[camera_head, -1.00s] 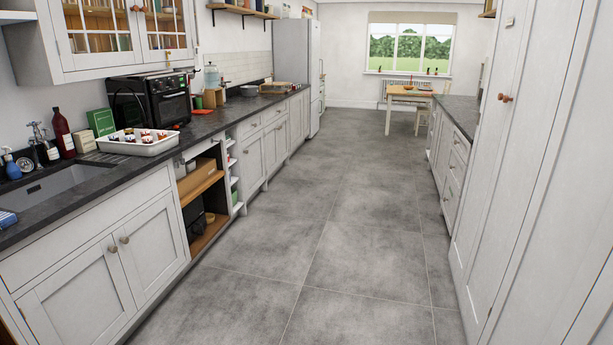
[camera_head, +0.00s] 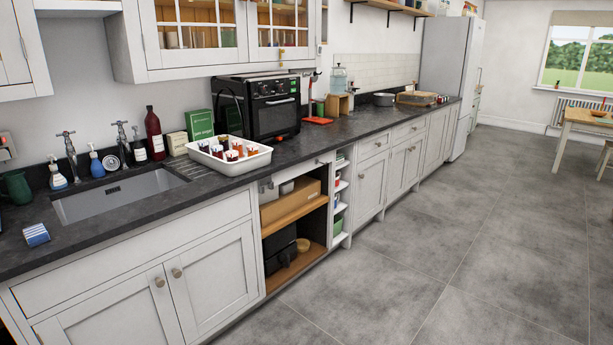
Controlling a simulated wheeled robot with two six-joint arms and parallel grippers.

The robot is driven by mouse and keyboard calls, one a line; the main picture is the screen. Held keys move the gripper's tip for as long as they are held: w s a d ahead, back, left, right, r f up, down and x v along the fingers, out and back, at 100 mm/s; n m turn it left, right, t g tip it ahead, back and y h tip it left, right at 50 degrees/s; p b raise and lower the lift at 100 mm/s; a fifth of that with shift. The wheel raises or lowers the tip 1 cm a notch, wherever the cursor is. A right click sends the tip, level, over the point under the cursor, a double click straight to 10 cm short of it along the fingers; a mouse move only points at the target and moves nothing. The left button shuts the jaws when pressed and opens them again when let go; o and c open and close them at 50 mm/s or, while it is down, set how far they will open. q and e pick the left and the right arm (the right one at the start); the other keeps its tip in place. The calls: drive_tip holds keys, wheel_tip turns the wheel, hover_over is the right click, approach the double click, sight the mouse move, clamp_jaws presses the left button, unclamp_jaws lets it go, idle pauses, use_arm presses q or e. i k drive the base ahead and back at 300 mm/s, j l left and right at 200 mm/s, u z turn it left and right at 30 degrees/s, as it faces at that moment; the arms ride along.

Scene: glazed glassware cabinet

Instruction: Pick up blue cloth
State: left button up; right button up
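A small blue and white striped cloth (camera_head: 36,235) lies on the dark worktop (camera_head: 100,232) at the left, in front of the sink's left end. It looks folded. Nothing covers it and no gripper is near it in view. Neither of my grippers shows in the head view.
The sink (camera_head: 118,195) is right of the cloth, with taps and bottles behind. A green jug (camera_head: 16,188) stands behind the cloth. A white tray (camera_head: 229,165) of jars and a black oven (camera_head: 262,108) stand farther right. The floor (camera_head: 440,255) beside the cabinets is clear.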

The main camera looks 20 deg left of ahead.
sight(36, 235)
drive_tip(key=i+j+u, duration=0.2)
drive_tip(key=u, duration=0.25)
drive_tip(key=i+j+u, duration=0.1)
drive_tip(key=i+u, duration=0.6)
drive_tip(key=u, duration=0.15)
drive_tip(key=i+l+u, duration=0.1)
drive_tip(key=i+u, duration=0.2)
drive_tip(key=u, duration=0.15)
